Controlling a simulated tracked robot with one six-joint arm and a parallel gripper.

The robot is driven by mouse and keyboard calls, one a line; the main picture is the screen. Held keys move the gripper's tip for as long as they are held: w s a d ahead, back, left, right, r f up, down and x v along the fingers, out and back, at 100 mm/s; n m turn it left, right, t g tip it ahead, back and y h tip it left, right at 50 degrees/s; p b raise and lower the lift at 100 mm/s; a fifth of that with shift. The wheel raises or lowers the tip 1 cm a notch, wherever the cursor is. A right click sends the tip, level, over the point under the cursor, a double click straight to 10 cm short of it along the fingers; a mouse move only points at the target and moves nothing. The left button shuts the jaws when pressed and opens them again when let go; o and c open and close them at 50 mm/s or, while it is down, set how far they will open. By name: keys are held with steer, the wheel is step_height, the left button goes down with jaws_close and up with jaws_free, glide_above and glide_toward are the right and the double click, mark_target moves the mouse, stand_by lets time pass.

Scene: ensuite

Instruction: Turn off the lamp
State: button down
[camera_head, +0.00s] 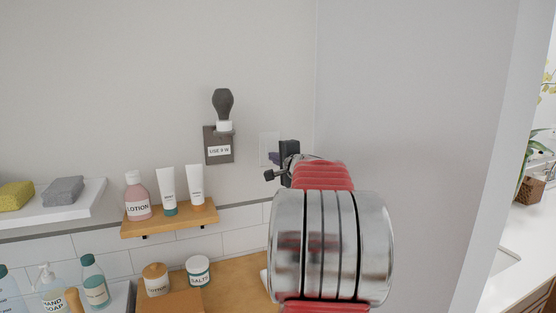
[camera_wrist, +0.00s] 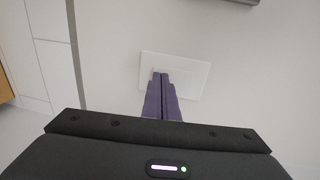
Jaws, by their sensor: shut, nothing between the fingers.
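A white wall plate (camera_head: 268,146), which looks like a switch plate, is on the wall left of the corner. In the wrist view the plate (camera_wrist: 197,74) is behind my fingertips. My gripper (camera_wrist: 160,74) is shut and empty, its purple fingers pointing at the left part of the plate. They hide part of it, and I cannot tell whether they touch it. In the head view my gripper (camera_head: 273,158) is at the plate's lower right, partly hidden by my arm. No lamp is clearly recognisable in either view.
A dark bulb-shaped thing (camera_head: 223,103) stands in a labelled wall holder (camera_head: 218,157). A wooden shelf (camera_head: 170,221) carries a lotion bottle (camera_head: 137,200) and two tubes. Jars stand on the wooden surface (camera_head: 225,284) below.

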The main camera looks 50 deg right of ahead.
stand_by(0.3)
steer(key=shift+w+d+f, duration=0.1)
steer(key=shift+w, duration=0.1)
steer(key=f+v, duration=0.3)
steer(key=v, duration=1)
steer(key=shift+s+a, duration=0.25)
steer(key=shift+s, duration=0.25)
